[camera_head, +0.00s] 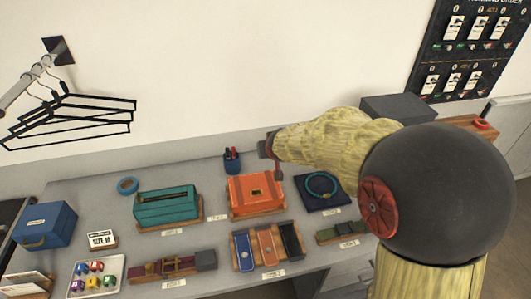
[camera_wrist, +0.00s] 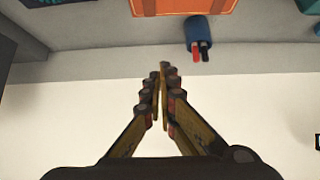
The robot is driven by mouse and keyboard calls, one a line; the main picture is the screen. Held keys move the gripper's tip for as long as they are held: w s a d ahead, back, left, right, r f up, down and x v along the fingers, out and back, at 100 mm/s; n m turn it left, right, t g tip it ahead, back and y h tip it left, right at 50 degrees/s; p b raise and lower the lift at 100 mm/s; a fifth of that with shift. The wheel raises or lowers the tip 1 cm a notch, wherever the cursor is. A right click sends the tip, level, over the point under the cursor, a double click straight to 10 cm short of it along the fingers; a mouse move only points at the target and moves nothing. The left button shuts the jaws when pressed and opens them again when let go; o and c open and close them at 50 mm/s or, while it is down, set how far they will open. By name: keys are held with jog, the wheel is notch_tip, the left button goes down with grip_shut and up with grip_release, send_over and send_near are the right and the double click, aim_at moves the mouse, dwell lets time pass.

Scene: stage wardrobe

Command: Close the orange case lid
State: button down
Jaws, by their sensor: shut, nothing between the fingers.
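The orange case (camera_head: 253,184) sits on a wooden base in the middle of the table's back row. Its lid looks down over the box, with a small dark and pale mark on it; I cannot tell whether it is fully flush. My gripper (camera_head: 278,176) is at the case's back right corner in the head view, pointing down. In the wrist view, my gripper (camera_wrist: 163,68) has its fingertips together with nothing between them. The near edge of the orange case (camera_wrist: 185,7) shows at the top of that view, apart from the fingertips.
A blue cup with pens (camera_head: 232,160) stands behind the case. A teal case (camera_head: 166,204) is to its left, and a dark blue pad with a teal ring (camera_head: 322,204) to its right. A tray of coloured strips (camera_head: 267,268) lies in front. The wall is close behind.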

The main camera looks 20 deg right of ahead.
jog(key=shift+s+a+f+b, duration=0.1)
jog(key=shift+s+b, duration=0.2)
jog(key=shift+b, duration=0.15)
jog(key=shift+s+f+b, duration=0.2)
jog(key=shift+s+b, duration=0.05)
jog(key=shift+b, duration=0.3)
jog(key=b, duration=1)
send_over(270, 195)
jog(key=s, duration=0.2)
notch_tip(270, 195, down, 6)
jog(key=shift+a+f, duration=0.15)
jog(key=f+b, duration=0.1)
jog(key=s+f+b, duration=0.1)
jog(key=f+b, duration=0.1)
jog(key=s+f+b, duration=0.1)
jog(key=f, duration=0.1)
jog(key=shift+s+a+b, duration=0.15)
jog(key=shift+a+b, duration=0.1)
jog(key=shift+b, duration=0.1)
jog(key=shift+s+f+b, duration=0.25)
jog(key=shift+f+b, duration=0.85)
jog(key=shift+f, duration=0.2)
